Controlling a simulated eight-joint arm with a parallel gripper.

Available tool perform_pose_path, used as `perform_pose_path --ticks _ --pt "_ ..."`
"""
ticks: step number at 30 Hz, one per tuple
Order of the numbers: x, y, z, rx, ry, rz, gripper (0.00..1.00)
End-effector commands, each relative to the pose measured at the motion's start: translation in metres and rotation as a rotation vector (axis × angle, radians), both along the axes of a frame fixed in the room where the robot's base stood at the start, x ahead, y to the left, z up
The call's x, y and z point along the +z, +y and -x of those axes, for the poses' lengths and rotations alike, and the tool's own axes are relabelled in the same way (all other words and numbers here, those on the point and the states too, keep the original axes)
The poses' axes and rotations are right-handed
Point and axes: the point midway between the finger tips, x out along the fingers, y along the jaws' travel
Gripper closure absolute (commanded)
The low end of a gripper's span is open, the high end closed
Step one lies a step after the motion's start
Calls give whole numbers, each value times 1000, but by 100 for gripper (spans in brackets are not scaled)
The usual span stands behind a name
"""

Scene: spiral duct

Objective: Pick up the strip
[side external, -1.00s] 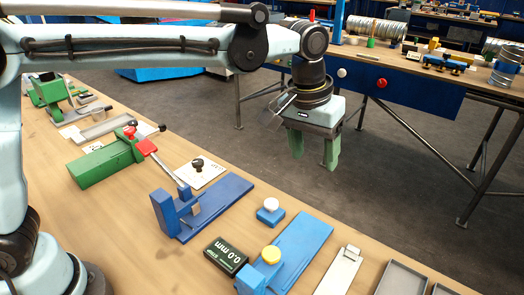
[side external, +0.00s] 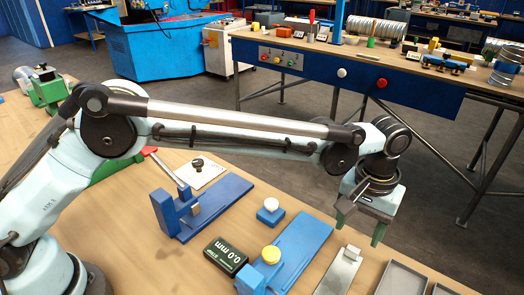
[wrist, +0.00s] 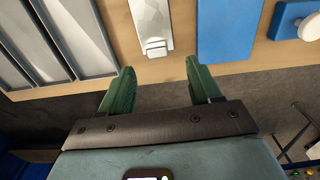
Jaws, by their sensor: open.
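A pale metal strip-like piece (side external: 340,270) with a small block at its far end lies on the bench; I cannot tell for certain that it is the task's strip. In the wrist view this piece (wrist: 152,22) is at the top middle, ahead of the gap between my fingers. My gripper (side external: 360,232) has its two green fingers pointing down, above and near the bench edge. In the wrist view my gripper (wrist: 160,68) is open and empty, apart from the piece.
Grey trays (side external: 402,278) lie right of the metal piece. Left of it are a blue plate (side external: 304,240) with a yellow knob, a black "0.0 mm" gauge (side external: 225,257) and a small blue block (side external: 270,214) with a white knob. A second bench (side external: 430,88) stands behind, across open floor.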

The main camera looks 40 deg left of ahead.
Motion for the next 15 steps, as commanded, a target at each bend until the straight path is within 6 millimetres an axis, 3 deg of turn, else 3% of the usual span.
perform_pose_path --ticks 7,15 --pt "-18 -1 2 -1 0 0 37" --pt "-54 -4 7 0 0 0 37"
